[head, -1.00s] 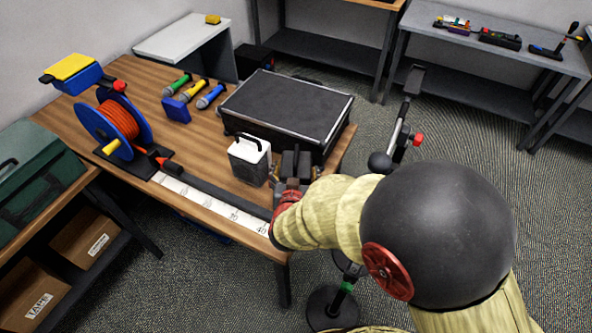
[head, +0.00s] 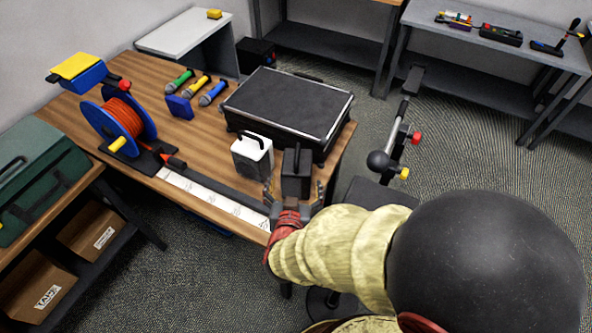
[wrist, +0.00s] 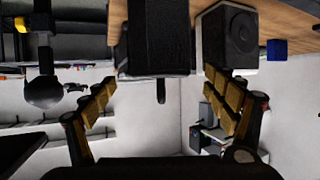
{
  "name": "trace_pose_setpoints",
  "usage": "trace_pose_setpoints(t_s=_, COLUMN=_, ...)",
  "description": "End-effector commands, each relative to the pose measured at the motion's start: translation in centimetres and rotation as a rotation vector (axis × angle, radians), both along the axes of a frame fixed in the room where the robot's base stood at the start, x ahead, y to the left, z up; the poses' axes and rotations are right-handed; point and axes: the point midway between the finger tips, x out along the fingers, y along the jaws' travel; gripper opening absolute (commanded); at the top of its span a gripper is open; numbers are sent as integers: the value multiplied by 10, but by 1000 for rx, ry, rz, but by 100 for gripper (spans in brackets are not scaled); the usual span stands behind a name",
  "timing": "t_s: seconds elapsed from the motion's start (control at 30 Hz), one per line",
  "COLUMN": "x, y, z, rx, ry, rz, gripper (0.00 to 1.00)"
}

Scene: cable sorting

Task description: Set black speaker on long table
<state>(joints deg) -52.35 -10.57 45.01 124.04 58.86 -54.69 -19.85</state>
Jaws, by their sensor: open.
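The black speaker (head: 297,175) stands upright near the right front corner of the long wooden table (head: 215,143). Its base is partly hidden by my gripper in the head view. My gripper (head: 294,200) is open, at the speaker's near side, with one fingertip to the left and one to the right. In the upside-down wrist view the speaker (wrist: 157,40) shows between and beyond the spread fingers (wrist: 165,95), with gaps on both sides. A white speaker (head: 252,160) with a black handle stands just left of it.
A black case (head: 288,103) lies behind both speakers. A printed measuring strip (head: 215,200) runs along the table's front edge. An orange cable reel (head: 122,120) stands at the left, and several microphones (head: 210,93) lie farther back. A stand (head: 395,140) rises beyond the right edge.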

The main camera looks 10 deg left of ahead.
Motion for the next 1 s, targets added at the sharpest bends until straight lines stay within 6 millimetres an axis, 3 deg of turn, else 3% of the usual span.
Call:
trace_pose_setpoints(t_s=0.1, x=-15, y=0, z=7, rx=0, ry=1, rz=3, gripper=86)
trace_pose_setpoints(t_s=0.3, x=-25, y=-1, z=10, rx=0, ry=0, rz=0, gripper=86)
trace_pose_setpoints(t_s=0.63, x=-18, y=1, z=19, rx=43, ry=30, rz=15, gripper=86)
trace_pose_setpoints(t_s=0.83, x=1, y=4, z=61, rx=181, ry=144, rz=97, gripper=86)
trace_pose_setpoints(t_s=1.0, x=1, y=-15, z=104, rx=240, ry=245, rz=175, gripper=86)
